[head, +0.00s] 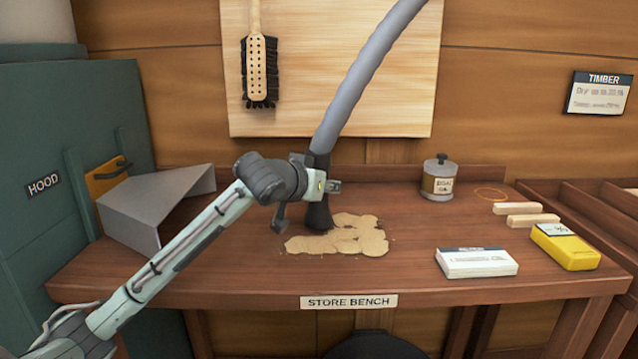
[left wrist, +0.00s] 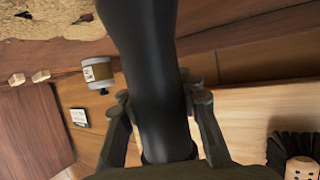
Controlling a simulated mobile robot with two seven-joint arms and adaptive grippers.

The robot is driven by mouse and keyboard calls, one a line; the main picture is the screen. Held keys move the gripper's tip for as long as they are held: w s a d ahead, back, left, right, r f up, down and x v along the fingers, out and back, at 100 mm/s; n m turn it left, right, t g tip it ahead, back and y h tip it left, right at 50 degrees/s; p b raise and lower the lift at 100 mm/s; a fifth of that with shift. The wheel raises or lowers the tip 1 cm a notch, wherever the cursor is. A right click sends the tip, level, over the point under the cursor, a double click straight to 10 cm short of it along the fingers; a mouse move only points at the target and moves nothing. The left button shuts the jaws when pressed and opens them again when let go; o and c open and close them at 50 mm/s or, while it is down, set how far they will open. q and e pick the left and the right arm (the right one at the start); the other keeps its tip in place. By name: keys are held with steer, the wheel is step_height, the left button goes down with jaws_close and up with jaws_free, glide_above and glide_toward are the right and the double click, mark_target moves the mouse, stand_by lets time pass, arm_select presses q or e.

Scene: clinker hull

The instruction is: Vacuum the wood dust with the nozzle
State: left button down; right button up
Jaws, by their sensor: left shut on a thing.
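The wood dust (head: 345,237) lies in a tan, irregular patch on the middle of the bench top (head: 400,270). The nozzle (head: 318,214) is black and flared, on the end of a thick grey hose (head: 365,75) that rises out of the top of the head view. The nozzle stands upright at the dust's back left edge; whether it touches the bench I cannot tell. My left gripper (head: 325,186) is shut around the black nozzle. In the left wrist view the nozzle (left wrist: 150,75) passes between both fingers (left wrist: 160,120), with some dust (left wrist: 45,20) at the upper left. My right gripper is not in view.
A grey metal hood scoop (head: 150,210) stands left of the dust, by a green cabinet (head: 50,190). To the right are a tin (head: 439,180), a white box (head: 476,263), a yellow box (head: 565,247) and light wooden pieces (head: 525,208). A brush (head: 259,70) hangs on the back board.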

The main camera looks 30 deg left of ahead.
arm_select(q)
steer(key=shift+w+d+r, duration=0.1)
steer(key=shift+w+d, duration=0.9)
steer(key=shift+d, duration=0.6)
steer(key=shift+w+d+f, duration=0.1)
steer(key=shift+w+d, duration=0.85)
steer(key=shift+d, duration=0.65)
steer(key=shift+w+d+r, duration=0.1)
steer(key=shift+w+d, duration=0.9)
steer(key=shift+d, duration=0.6)
steer(key=shift+s+d, duration=0.6)
steer(key=shift+s, duration=0.35)
steer(key=shift+s+d, duration=0.6)
steer(key=shift+s, duration=0.4)
steer(key=shift+s+d, duration=0.6)
steer(key=shift+s, duration=0.35)
steer(key=shift+s+a, duration=1.35)
steer(key=shift+a, duration=0.85)
steer(key=shift+s+a, duration=1.35)
steer(key=shift+a, duration=0.9)
steer(key=shift+s+a, duration=1.35)
steer(key=shift+a, duration=0.85)
